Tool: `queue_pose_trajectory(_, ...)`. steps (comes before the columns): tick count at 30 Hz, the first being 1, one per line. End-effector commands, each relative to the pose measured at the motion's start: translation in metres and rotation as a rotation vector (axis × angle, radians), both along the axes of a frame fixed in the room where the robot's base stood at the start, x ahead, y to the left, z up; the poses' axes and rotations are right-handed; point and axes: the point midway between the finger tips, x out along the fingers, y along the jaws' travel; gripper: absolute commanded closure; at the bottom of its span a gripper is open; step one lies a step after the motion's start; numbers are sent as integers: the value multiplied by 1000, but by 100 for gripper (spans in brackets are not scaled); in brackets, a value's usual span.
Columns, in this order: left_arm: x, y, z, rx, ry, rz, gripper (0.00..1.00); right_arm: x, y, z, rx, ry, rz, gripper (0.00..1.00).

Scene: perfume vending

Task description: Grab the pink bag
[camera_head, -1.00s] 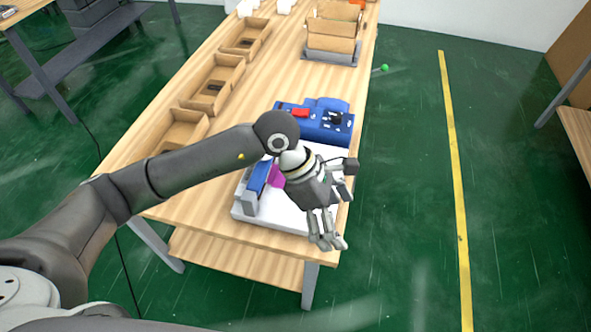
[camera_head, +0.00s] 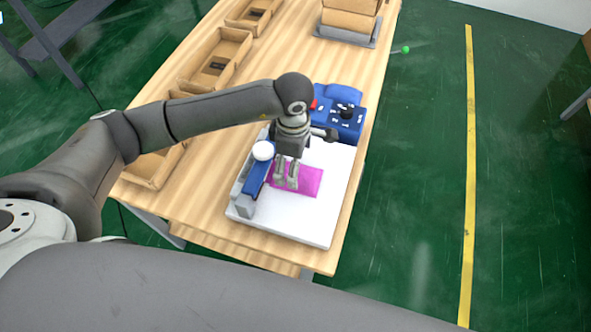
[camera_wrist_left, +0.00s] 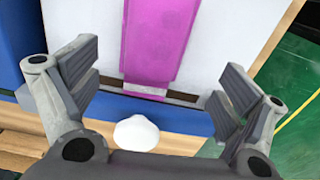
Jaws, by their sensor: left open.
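The pink bag (camera_head: 309,181) lies flat on the white top of a machine (camera_head: 298,227) at the near end of the wooden table. In the head view my left gripper (camera_head: 286,184) is above the bag's left part and hides some of it. In the left wrist view the bag (camera_wrist_left: 160,42) runs up from the middle, just beyond and between the spread fingers. My left gripper (camera_wrist_left: 158,90) is open and empty. My right gripper is not in view.
A blue bar (camera_head: 255,180) and a white round knob (camera_head: 263,150) stand at the machine's left side. A blue device (camera_head: 342,122) sits behind it. Cardboard trays (camera_head: 217,60) line the table's left side.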

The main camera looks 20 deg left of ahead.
Motion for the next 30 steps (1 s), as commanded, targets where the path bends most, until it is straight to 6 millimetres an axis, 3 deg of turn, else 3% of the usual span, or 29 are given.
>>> queue_pose_trajectory(5, 1, -1, -11, 0, 2, 0, 6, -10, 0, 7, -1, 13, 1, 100)
queue_pose_trajectory(15, 5, -2, -53, -1, 1, 0, 6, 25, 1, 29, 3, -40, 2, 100)
queue_pose_trajectory(23, 5, -2, -58, -1, -1, -1, 6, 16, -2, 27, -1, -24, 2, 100)
queue_pose_trajectory(30, 5, -2, -58, -1, -1, -1, 34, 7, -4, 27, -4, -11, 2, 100)
